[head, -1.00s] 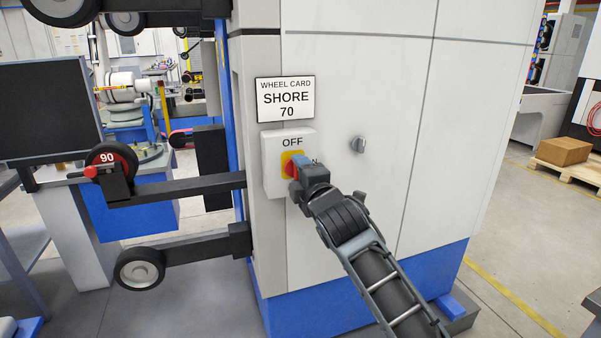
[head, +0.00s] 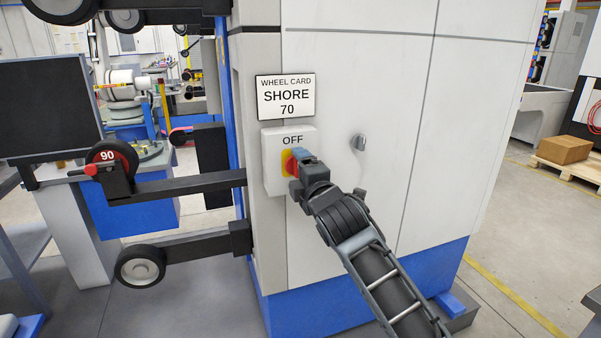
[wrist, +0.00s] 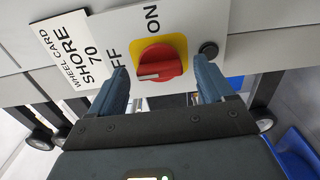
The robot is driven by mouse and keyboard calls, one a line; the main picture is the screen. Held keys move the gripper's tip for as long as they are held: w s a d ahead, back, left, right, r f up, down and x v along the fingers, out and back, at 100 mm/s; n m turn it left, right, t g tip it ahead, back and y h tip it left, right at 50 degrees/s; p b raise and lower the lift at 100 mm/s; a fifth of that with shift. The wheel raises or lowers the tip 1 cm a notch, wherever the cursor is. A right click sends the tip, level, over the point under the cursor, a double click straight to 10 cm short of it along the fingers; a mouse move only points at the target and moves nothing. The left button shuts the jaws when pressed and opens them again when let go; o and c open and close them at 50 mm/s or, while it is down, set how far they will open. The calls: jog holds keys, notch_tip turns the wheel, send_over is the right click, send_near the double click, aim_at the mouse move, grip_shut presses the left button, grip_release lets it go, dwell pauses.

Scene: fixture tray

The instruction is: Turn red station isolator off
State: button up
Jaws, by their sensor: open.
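The red isolator knob (wrist: 158,65) sits on a yellow plate (wrist: 178,43) on a white switch box (head: 275,172). In the wrist view its white pointer line points left, towards the partly hidden OFF label. The ON label is above it in that view. My gripper (wrist: 160,68) is open, with one blue-grey finger on each side of the knob. I see a gap between each finger and the knob; I cannot tell how deep the fingertips reach. In the head view my gripper (head: 301,165) covers part of the knob and the ON label.
A card reading WHEEL CARD SHORE 70 (head: 286,97) is above the box. A small grey knob (head: 358,143) is on the cabinet panel to the right. Black arms with wheels (head: 140,266) stick out left of the cabinet. A dark round button (wrist: 208,50) sits near the right finger.

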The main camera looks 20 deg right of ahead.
jog(key=s+b, duration=0.1)
jog(key=s, duration=0.6)
jog(key=shift+s, duration=0.4)
jog(key=shift+f, duration=0.1)
jog(key=s+a+f+m, duration=0.2)
jog(key=s+f+m, duration=0.25)
jog(key=s, duration=0.45)
jog(key=s+a+f+m+g, duration=0.1)
jog(key=s+a+f+m, duration=0.15)
jog(key=s+f, duration=0.45)
jog(key=s+a+f+m, duration=0.2)
jog(key=s+f+m, duration=0.2)
jog(key=s, duration=0.6)
jog(key=s+d+r+m, duration=0.1)
jog(key=s+d+m, duration=0.1)
jog(key=s, duration=0.7)
jog(key=s+d+r+m+g, duration=0.1)
jog(key=s+d+m, duration=0.1)
jog(key=s, duration=0.7)
jog(key=s+d+r+m+g, duration=0.1)
jog(key=s+d+m, duration=0.1)
jog(key=s, duration=0.7)
jog(key=shift+s+d+r+m, duration=0.2)
jog(key=shift+d+r+m, duration=0.05)
jog(key=shift+m, duration=0.35)
jog(key=shift+c, duration=0.5)
